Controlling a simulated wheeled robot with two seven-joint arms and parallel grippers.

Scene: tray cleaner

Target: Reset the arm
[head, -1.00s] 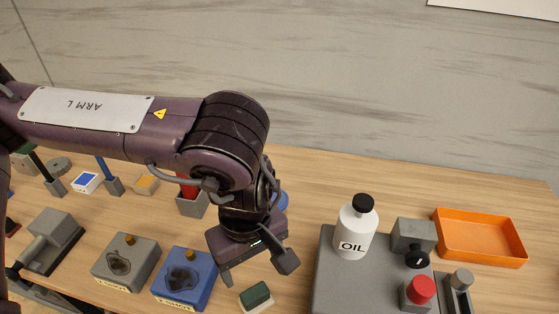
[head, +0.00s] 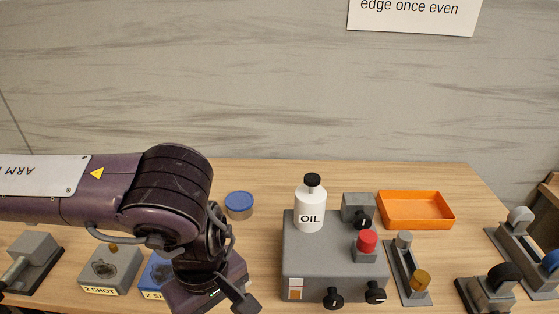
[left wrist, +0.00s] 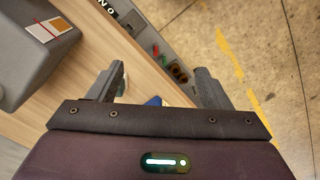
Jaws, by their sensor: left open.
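My left arm comes in from the left in the head view. Its gripper (head: 212,302) hangs near the front of the table, left of the grey oil machine (head: 300,262), and the picture's bottom edge cuts it off. In the left wrist view the two fingers of this gripper (left wrist: 158,86) are spread wide, with nothing between them. Beyond them are the table's edge and the floor. My right gripper is in neither view.
A white oil bottle (head: 310,212) stands on the machine, with an orange tray (head: 416,224) behind right. Two shot boxes, one grey (head: 112,268) and one blue (head: 156,272), sit left of the gripper. A blue-lidded tin (head: 239,206) stands behind it.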

